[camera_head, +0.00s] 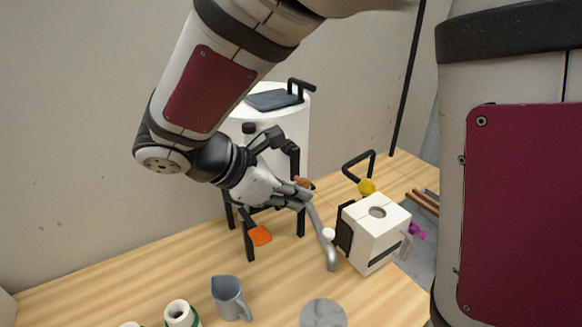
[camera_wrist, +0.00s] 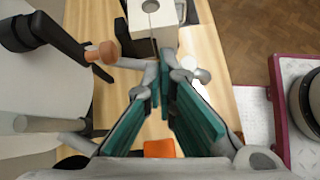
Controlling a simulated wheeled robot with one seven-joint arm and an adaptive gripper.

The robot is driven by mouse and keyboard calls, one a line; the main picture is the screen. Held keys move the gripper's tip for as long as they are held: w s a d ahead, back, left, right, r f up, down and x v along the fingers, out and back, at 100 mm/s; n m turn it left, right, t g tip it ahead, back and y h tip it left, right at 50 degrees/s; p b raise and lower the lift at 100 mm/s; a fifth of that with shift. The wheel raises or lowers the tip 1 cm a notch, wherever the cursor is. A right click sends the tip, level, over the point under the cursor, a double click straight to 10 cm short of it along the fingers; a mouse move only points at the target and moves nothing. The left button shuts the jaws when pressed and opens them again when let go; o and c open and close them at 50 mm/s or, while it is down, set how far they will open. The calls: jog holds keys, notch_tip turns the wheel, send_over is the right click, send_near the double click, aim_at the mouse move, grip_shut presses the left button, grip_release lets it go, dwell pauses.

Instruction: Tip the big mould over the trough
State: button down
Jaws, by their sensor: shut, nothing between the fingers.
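The big mould (camera_head: 372,236) is a white block with a round hole in its top, a dark band and a handle. It stands upright on the wooden table and also shows at the top of the wrist view (camera_wrist: 150,32). My gripper (camera_head: 306,196) is shut and empty, beside the white tank's front and left of the mould, apart from it. In the wrist view its teal fingers (camera_wrist: 162,78) meet just short of the block. The grey trough (camera_head: 424,264) seems to lie right of the mould, largely hidden by the mould and my arm.
The tall white tank (camera_head: 292,125) stands on black legs behind my gripper. A copper-coloured knob (camera_wrist: 103,52) is close left of my fingers. A grey jug (camera_head: 229,299) and grey disc (camera_head: 323,314) are in front. Wooden rods (camera_head: 424,202) lie behind right.

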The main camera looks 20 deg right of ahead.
jog(key=w+d+f+p, duration=0.1)
jog(key=d+f, duration=0.3)
jog(key=d, duration=0.6)
jog(key=shift+d+f+p, duration=0.25)
jog(key=shift+d+p, duration=0.1)
jog(key=shift+d, duration=0.05)
jog(key=shift+d+r, duration=0.1)
